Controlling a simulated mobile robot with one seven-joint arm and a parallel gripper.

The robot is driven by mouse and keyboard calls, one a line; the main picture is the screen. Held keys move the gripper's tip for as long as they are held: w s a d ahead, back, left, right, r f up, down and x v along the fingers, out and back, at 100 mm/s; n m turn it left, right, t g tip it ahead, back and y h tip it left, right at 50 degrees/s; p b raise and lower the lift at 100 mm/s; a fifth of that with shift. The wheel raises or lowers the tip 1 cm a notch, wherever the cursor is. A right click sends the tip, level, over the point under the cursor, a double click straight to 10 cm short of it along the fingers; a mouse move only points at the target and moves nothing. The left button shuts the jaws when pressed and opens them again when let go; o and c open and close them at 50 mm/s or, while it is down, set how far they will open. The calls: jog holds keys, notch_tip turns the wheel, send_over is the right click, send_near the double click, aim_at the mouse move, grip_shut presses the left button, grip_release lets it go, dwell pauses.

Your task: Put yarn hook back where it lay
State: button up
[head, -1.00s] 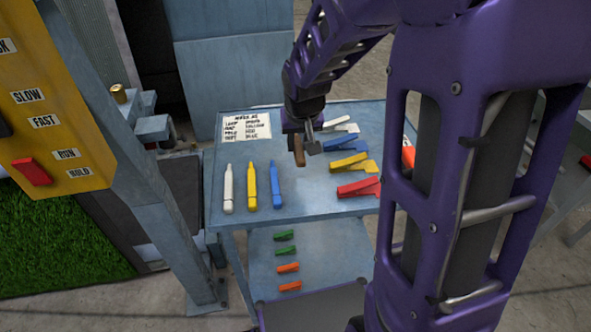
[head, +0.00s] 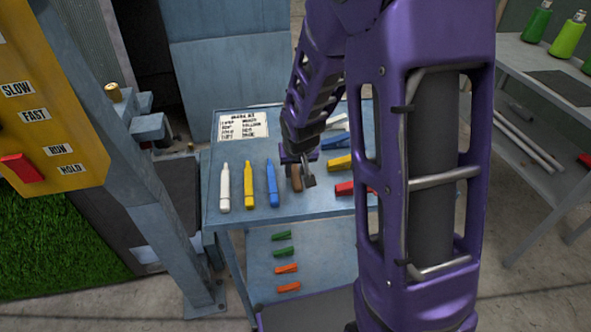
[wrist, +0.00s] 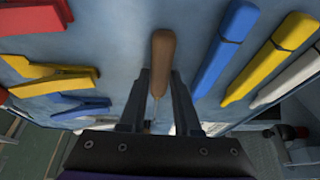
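The yarn hook's brown handle (head: 296,178) is at my gripper (head: 298,168), over the blue table top (head: 250,207), just right of the blue marker-like tool. In the wrist view the handle (wrist: 163,60) stands between the two fingertips (wrist: 161,80), which close in on its sides with little or no gap. My gripper appears shut on it. I cannot tell whether the handle touches the table.
White (head: 224,187), yellow (head: 249,186) and blue (head: 271,184) tools lie left of my gripper. Red (head: 345,188), yellow (head: 340,163) and blue (head: 333,141) clips lie right, partly behind my arm. A label card (head: 243,126) lies at the back left. Small green and orange pieces lie on the lower shelf.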

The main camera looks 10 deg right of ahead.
jog(key=o, duration=0.4)
jog(key=shift+c, duration=0.2)
jog(key=p+v, duration=0.2)
jog(key=v, duration=1)
jog(key=shift+r, duration=0.1)
